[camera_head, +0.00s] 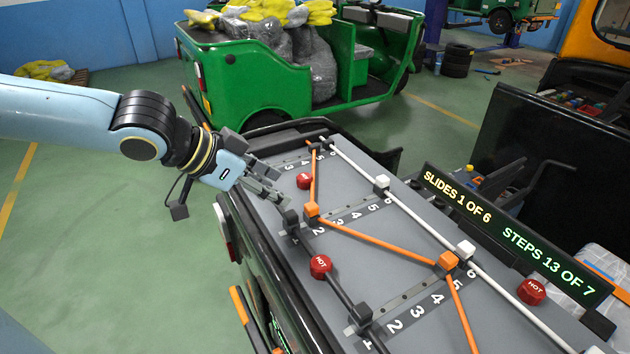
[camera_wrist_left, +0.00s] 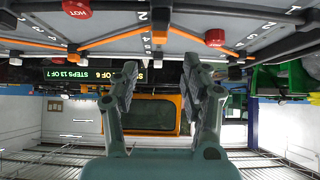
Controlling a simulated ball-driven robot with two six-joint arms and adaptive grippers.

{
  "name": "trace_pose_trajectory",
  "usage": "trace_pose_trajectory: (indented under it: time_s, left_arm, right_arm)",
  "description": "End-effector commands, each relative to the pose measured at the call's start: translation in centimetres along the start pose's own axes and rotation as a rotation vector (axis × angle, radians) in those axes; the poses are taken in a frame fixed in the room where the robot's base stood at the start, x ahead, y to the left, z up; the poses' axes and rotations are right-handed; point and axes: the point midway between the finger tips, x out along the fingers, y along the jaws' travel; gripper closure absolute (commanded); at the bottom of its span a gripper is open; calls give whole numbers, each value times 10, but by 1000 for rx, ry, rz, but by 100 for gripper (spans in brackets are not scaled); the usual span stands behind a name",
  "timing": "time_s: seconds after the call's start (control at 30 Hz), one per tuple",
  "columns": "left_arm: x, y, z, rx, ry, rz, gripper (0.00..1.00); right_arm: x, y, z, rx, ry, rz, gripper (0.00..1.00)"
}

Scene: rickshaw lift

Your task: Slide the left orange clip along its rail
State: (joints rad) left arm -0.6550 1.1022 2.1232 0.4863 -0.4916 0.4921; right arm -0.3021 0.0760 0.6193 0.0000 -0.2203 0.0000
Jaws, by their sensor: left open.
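The left orange clip (camera_head: 312,209) is a small orange block on a rail by the numbers 2 and 3, with orange cord running from it. A second orange clip (camera_head: 448,261) sits farther right, on a rail near 5. My left gripper (camera_head: 278,196) is open and empty, just left of the left orange clip and apart from it, over the panel's left edge. In the left wrist view, its two fingers (camera_wrist_left: 158,85) stand apart with nothing between them. Orange clips also show there along the top, but I cannot tell which is which. My right gripper is not in view.
The grey panel (camera_head: 400,325) carries red HOT knobs (camera_head: 320,266), white clips (camera_head: 465,249) on a white line, and dark clips (camera_head: 361,313) on a dark line. A sign (camera_head: 515,235) reads SLIDES 1 OF 6, STEPS 13 OF 7. A green rickshaw (camera_head: 250,85) stands behind.

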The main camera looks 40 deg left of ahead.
Motion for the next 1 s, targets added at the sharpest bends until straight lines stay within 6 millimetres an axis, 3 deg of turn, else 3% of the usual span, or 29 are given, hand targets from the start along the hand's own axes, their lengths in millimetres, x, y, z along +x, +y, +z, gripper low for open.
trace_pose_trajectory:
  time_s: [0.03, 0.23, 0.5, 0.7, 1.0]
  left_arm:
    - [12, 0, 4, -3, 5, -1, 54]
    - [49, 0, 4, -8, 10, 2, 54]
    - [84, -1, 0, -5, 5, -1, 54]
    - [95, 0, 0, -1, 2, 1, 54]
    - [96, 0, 0, 1, 1, 1, 55]
  right_arm:
    - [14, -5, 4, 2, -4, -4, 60]
    - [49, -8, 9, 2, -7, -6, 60]
    - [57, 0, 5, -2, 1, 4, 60]
    - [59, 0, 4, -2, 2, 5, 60]
    - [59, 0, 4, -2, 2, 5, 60]
